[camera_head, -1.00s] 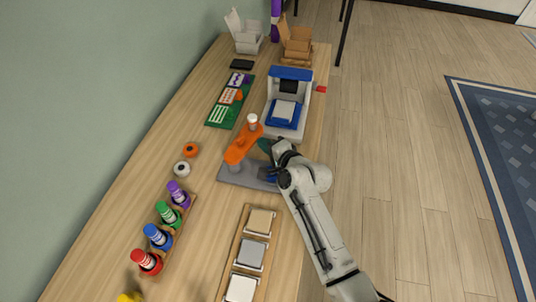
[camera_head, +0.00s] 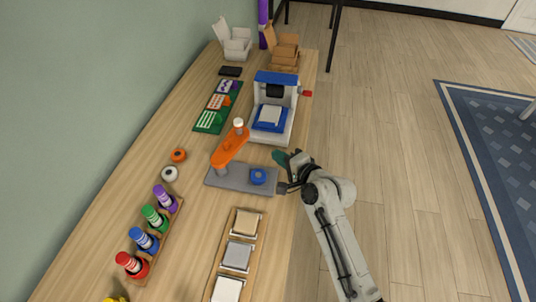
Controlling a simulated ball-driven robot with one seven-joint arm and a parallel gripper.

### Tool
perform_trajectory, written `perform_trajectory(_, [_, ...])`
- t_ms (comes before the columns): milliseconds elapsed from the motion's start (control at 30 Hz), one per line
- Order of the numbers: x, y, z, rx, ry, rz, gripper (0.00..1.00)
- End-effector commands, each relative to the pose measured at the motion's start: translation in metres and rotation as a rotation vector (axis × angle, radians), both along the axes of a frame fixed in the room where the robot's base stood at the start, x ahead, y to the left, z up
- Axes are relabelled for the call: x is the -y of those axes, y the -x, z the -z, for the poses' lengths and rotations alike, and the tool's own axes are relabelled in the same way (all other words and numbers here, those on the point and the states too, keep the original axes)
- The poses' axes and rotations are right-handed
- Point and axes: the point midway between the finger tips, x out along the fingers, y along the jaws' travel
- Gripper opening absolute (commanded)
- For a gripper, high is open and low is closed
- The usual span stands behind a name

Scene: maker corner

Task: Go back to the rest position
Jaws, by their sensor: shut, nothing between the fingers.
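My gripper (camera_head: 282,172) is at the right edge of the table (camera_head: 193,218), beside the right end of a grey base plate (camera_head: 215,181). It is shut and empty, with a teal part showing at its tip. On the plate stands an orange lever arm (camera_head: 230,147) with a white knob, and a round blue piece (camera_head: 258,176) sits at its right end. My gripper is apart from the blue piece. My arm reaches in from the lower right, over the floor.
A blue and white machine (camera_head: 275,108) stands behind the plate. A wooden tray with square pads (camera_head: 238,256) lies in front. A rack of coloured bottles (camera_head: 143,241) is at left. Boxes stand at the far end. The floor (camera_head: 395,150) to the right is clear.

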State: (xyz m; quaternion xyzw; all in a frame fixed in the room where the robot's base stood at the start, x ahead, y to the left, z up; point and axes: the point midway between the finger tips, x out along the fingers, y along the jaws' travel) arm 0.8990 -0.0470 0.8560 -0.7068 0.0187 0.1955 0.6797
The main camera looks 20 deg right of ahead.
Motion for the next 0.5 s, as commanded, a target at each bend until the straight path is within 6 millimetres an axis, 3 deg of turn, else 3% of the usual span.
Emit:
perform_trajectory(200, [0.017, 0.023, -0.008, 0.0, 0.0, 0.001, 0.0])
perform_trajectory(500, [0.021, 0.029, -0.012, 0.0, 0.001, 0.0, 0.0])
